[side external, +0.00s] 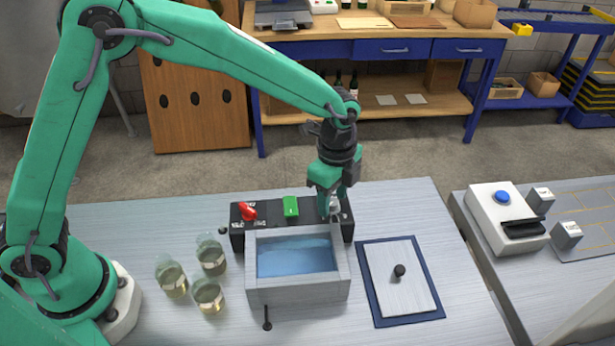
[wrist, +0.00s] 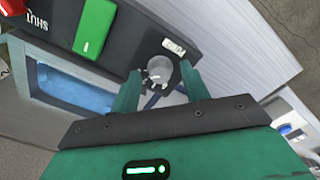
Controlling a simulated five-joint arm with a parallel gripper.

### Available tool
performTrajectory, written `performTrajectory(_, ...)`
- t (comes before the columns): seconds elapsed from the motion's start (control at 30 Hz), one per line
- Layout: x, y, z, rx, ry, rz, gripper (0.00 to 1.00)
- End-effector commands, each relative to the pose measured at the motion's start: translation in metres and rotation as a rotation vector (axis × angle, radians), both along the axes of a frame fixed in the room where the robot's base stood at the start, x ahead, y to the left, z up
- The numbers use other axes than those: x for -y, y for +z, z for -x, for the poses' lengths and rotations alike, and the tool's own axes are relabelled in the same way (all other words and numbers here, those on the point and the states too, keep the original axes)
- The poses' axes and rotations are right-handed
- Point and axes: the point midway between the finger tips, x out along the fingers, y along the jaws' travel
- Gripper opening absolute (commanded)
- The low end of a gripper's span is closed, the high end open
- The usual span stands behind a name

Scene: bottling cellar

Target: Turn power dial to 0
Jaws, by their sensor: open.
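The power dial (wrist: 159,71) is a round grey knob on the top of a dark control panel (wrist: 140,36). In the side view the panel (side external: 268,214) runs along the back of a water bath, and the dial (side external: 334,207) is at its right end, partly hidden. My gripper (wrist: 160,80) is open, pointing down at the dial. In the wrist view one fingertip is on each side of the dial; I cannot tell whether they touch it. In the side view my gripper (side external: 332,190) is right over the panel's right end. A small white label is beside the dial; its text is unreadable.
A green rocker switch (side external: 290,206) and a red handle (side external: 248,211) are on the same panel. Several glass jars (side external: 209,296) stand left of the bath (side external: 299,292). A lid with a black knob (side external: 398,277) lies on a blue mat to the right.

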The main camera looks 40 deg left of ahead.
Motion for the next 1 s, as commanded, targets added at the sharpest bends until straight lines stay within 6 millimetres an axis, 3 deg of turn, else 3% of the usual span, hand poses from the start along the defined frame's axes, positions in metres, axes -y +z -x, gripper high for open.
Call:
performTrajectory(0.13,0.0000,0.0000,0.0000,0.000,0.000,0.000,0.46)
performTrajectory(0.37,0.0000,0.0003,0.0000,0.000,0.000,0.000,0.02)
performTrajectory(0.4,0.0000,0.0003,0.0000,0.000,0.000,0.000,0.01)
performTrajectory(0.73,0.0001,0.0006,0.0001,0.000,0.031,0.000,0.01)
performTrajectory(1.0,0.0002,0.0010,0.0000,0.000,0.155,0.000,0.01)
